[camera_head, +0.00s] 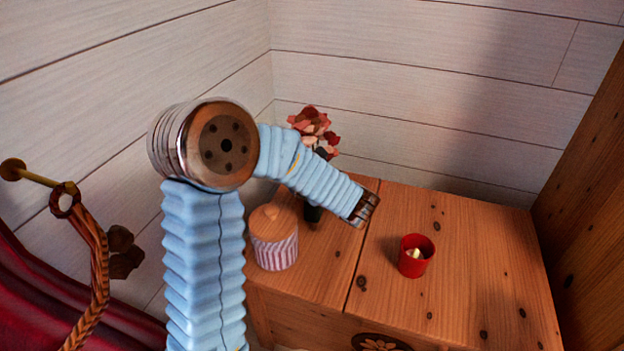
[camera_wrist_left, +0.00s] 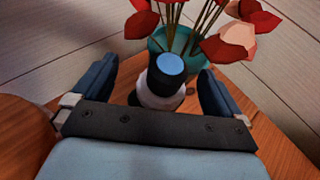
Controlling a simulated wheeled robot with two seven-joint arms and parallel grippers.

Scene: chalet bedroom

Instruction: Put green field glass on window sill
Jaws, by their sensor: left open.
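A small upright cylinder stands between the fingers of my left gripper (camera_wrist_left: 158,72) in the left wrist view. It has a blue round top, a dark rim and a pale body, and seems to be the field glass (camera_wrist_left: 167,72); no clear green shows on it. The left gripper is open, with one dark finger on each side of it, and I see gaps. No window sill and no right gripper are in view.
A teal vase (camera_wrist_left: 182,40) with red flowers (camera_head: 314,128) stands close behind the cylinder. A striped jar with a wooden lid (camera_head: 273,240) is left on the wooden chest (camera_head: 460,250). A red curtain (camera_head: 70,310) hangs at left.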

